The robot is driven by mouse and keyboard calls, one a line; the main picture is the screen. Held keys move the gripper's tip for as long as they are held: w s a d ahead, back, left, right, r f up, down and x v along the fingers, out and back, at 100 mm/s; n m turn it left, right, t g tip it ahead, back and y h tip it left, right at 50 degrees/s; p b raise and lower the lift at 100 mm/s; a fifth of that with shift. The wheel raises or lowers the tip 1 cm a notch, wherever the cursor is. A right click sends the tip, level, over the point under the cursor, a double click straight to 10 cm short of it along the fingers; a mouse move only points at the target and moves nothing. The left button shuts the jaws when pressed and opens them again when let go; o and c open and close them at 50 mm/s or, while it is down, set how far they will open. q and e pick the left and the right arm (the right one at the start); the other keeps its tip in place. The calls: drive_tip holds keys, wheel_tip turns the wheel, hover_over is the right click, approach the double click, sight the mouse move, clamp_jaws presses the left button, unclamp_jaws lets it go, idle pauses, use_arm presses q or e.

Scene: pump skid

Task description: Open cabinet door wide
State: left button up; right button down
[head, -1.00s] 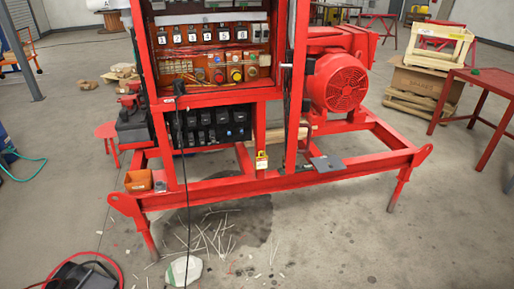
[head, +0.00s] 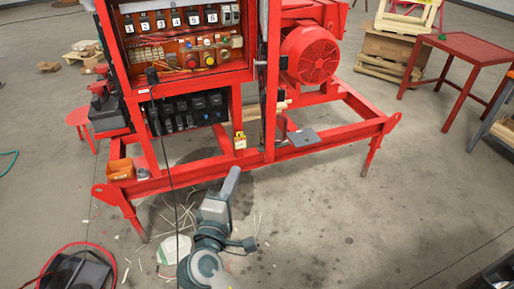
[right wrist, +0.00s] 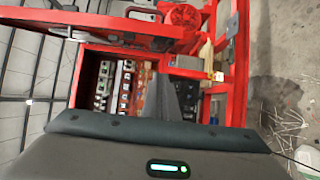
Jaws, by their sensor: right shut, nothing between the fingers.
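The red cabinet (head: 240,92) stands on the pump skid with its front open, and its numbered switches and buttons show. The cabinet door (head: 271,95) looks nearly edge-on at the cabinet's right side, swung outward, with a small handle (head: 260,63) on it. In the right wrist view, a red door-like panel (right wrist: 85,20) crosses the top, beside the open cabinet (right wrist: 88,75). My right gripper (head: 233,172) is shut and empty, in front of and below the cabinet, apart from the door. Its dark fingers (right wrist: 182,92) also show in the right wrist view. My left gripper is out of view.
The red skid frame (head: 330,147) runs low across the front. A red motor (head: 312,55) stands behind the door. An orange bin (head: 120,169) sits on the frame's left end. A black cable hangs in front. The floor at front right is clear.

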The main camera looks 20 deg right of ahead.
drive_tip(key=shift+w+d+f, duration=0.1)
drive_tip(key=shift+w, duration=0.1)
drive_tip(key=w+d, duration=0.7)
drive_tip(key=d, duration=0.1)
drive_tip(key=shift+w+d, duration=0.15)
drive_tip(key=shift+d, duration=0.15)
idle(0.4)
drive_tip(key=shift+d, duration=0.1)
drive_tip(key=s+d+n+t+y, duration=0.1)
drive_tip(key=d+n+y, duration=0.3)
drive_tip(key=d, duration=2.6)
drive_tip(key=shift+d+n+t+y+b, duration=0.4)
drive_tip(key=shift+t+y, duration=0.3)
drive_tip(key=shift+y, duration=0.9)
